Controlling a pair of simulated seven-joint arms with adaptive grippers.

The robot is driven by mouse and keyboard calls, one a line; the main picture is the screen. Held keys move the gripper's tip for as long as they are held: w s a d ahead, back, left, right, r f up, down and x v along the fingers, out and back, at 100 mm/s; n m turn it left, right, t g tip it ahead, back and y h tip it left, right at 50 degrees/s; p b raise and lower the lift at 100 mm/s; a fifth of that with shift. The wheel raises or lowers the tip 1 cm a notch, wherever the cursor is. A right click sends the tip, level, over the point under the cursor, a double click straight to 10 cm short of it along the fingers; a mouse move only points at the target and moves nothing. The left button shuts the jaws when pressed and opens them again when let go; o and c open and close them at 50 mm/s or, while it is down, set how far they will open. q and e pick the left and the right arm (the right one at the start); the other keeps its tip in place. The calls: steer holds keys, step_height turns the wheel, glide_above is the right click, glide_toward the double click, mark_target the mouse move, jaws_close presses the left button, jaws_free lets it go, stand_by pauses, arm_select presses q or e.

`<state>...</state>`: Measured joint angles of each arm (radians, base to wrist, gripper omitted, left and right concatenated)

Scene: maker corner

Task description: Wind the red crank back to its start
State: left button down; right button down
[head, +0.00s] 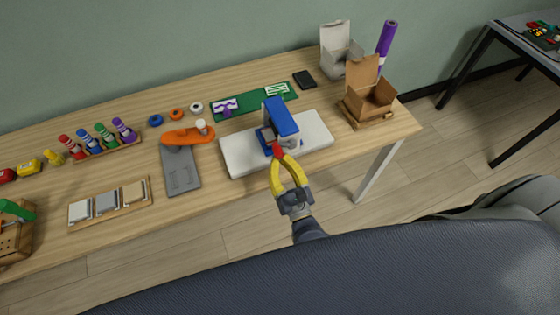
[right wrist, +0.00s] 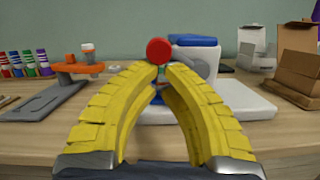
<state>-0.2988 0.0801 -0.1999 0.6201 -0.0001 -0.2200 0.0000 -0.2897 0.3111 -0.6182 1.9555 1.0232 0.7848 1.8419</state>
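The red crank (head: 277,150) is on the near side of a blue and grey device (head: 281,117) standing on a white base (head: 238,158). In the right wrist view its round red knob (right wrist: 158,50) shows at the fingertips, and the device (right wrist: 195,41) is behind it. My right gripper (head: 280,157) comes from the front with its yellow fingers bowed and drawn together at the tips. The fingers (right wrist: 163,68) close around the crank handle just below the knob; the contact itself is partly hidden. My left gripper is not in view.
Left of the base stand a grey stand with an orange arm (head: 186,136) and a tray of sample blocks (head: 110,205). A green mat (head: 254,102) lies behind. An open cardboard box (head: 368,100) and a white box (head: 337,62) stand right. The front edge is close.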

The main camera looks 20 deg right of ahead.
mark_target(283, 155)
steer(key=shift+r+m+h, duration=0.3)
steer(key=shift+r+m, duration=0.15)
steer(key=shift+m, duration=0.75)
stand_by(0.6)
steer(key=v, duration=0.8)
steer(key=shift+s+d, duration=0.15)
steer(key=shift+s, duration=0.2)
steer(key=c, duration=1.8)
jaws_free()
steer(key=shift+s+f, duration=0.25)
steer(key=shift+s, duration=0.2)
steer(key=o, duration=0.6)
steer(key=s+n, duration=0.1)
steer(key=s, duration=0.1)
steer(key=s+f+n+t+y, duration=0.1)
steer(key=s, duration=0.2)
steer(key=shift+f+n+y, duration=0.2)
steer(key=shift+n+y, duration=0.1)
steer(key=shift+n, duration=0.1)
steer(key=shift+t+h, duration=0.4)
steer(key=x, duration=1.7)
steer(key=shift+s+d+r, duration=0.1)
steer(key=shift+d+r, duration=0.25)
steer(key=shift+d, duration=0.1)
steer(key=shift+o, duration=0.2)
